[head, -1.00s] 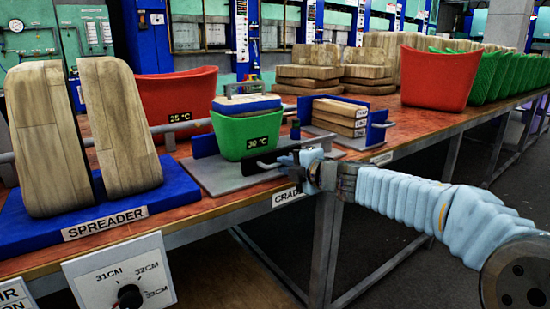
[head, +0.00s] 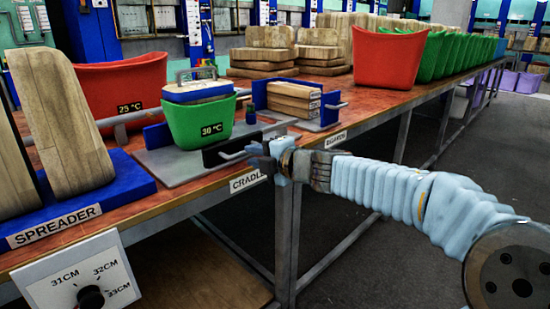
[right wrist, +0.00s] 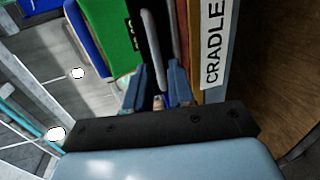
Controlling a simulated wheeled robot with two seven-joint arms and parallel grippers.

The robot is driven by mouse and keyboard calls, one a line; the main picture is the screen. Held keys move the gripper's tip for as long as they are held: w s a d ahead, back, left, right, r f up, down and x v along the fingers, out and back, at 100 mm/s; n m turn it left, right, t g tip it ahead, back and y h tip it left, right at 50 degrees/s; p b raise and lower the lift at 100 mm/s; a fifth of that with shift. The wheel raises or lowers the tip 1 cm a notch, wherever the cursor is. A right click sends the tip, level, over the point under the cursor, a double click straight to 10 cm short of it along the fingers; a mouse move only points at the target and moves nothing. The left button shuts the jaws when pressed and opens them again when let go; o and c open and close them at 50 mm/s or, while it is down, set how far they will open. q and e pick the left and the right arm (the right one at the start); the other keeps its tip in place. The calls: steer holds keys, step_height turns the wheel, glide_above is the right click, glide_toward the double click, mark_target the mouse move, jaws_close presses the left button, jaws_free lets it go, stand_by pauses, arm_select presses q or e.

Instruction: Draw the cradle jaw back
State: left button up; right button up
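The cradle (head: 160,170) is a grey plate at the table's front edge with a blue upright at its left. A green bin (head: 185,125) marked 30 °C stands on it with blue-and-wood contents. The cradle jaw (head: 222,153) is a black block before the bin, with a grey bar handle (head: 240,152). My right gripper (head: 266,160) is at the handle's right end. In the right wrist view its fingers (right wrist: 158,88) are apart, with the handle (right wrist: 151,40) running towards the gap; contact cannot be told. My left gripper is out of view.
The spreader (head: 110,185) with wooden blocks stands at the left, above a dial panel (head: 75,280). The floor (head: 370,250) right of the table is clear.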

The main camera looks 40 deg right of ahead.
steer(key=a+p+v, duration=0.1)
steer(key=p+v, duration=0.2)
steer(key=v, duration=0.9)
steer(key=shift+s+d, duration=0.15)
steer(key=shift+d, duration=0.35)
